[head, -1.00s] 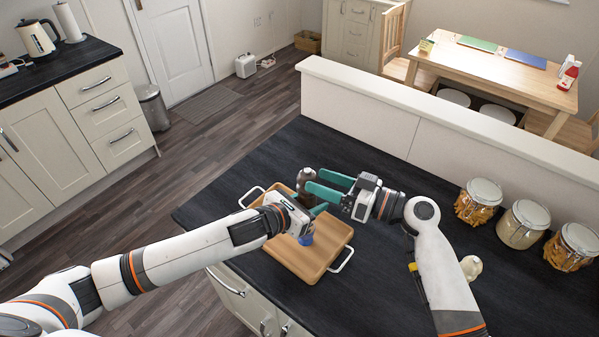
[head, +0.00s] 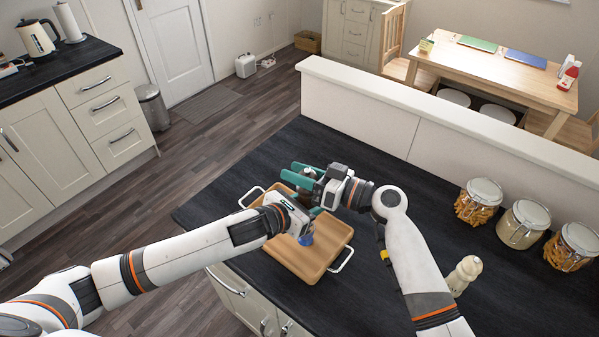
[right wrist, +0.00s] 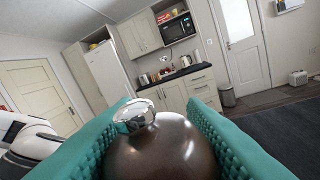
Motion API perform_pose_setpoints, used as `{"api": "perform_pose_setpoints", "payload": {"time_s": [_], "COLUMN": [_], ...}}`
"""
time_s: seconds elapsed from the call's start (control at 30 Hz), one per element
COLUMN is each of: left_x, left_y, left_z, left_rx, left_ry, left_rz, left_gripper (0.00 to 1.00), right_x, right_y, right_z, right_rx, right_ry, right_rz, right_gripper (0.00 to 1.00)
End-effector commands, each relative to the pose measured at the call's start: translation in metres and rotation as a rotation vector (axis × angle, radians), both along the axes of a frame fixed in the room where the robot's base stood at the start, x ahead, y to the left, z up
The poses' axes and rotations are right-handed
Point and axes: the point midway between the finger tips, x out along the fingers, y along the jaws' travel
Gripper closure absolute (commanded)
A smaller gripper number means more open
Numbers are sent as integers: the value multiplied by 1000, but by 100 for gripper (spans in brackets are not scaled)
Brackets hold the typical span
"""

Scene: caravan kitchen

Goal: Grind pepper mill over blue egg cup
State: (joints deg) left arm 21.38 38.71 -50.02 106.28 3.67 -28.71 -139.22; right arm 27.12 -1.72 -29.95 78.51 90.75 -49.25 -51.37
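The dark brown pepper mill (head: 308,173) stands at the far side of the wooden tray (head: 287,262). In the right wrist view the mill (right wrist: 160,150) has a round brown head and a silver knob. My right gripper (head: 303,176) has its teal fingers on either side of the mill; whether they touch it is hard to see. The blue egg cup (head: 306,239) is over the tray, mostly hidden under my left gripper (head: 304,226). My left gripper's fingers are hidden, so I cannot tell whether they hold the cup.
A cream mill (head: 464,273) stands right of my right forearm. Several glass jars (head: 524,224) line the right side of the dark worktop (head: 400,186). A raised white ledge (head: 430,116) runs along the back. The worktop between tray and ledge is clear.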

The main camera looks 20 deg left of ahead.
Motion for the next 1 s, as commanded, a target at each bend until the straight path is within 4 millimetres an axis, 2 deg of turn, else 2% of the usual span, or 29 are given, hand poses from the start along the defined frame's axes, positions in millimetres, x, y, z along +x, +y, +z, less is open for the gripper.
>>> {"api": "perform_pose_setpoints", "payload": {"time_s": [0.37, 1.0], "left_x": [0, 0], "left_y": [0, 0], "left_z": [1, 2], "left_rx": [0, -2], "left_ry": [-2, -4], "left_rz": [0, -1], "left_gripper": [80, 80], "right_x": [1, 7], "right_y": [0, -4], "right_z": [-2, -1], "right_rx": [-4, 0], "right_ry": [2, 3], "right_rz": [-70, -471], "right_gripper": [85, 85]}}
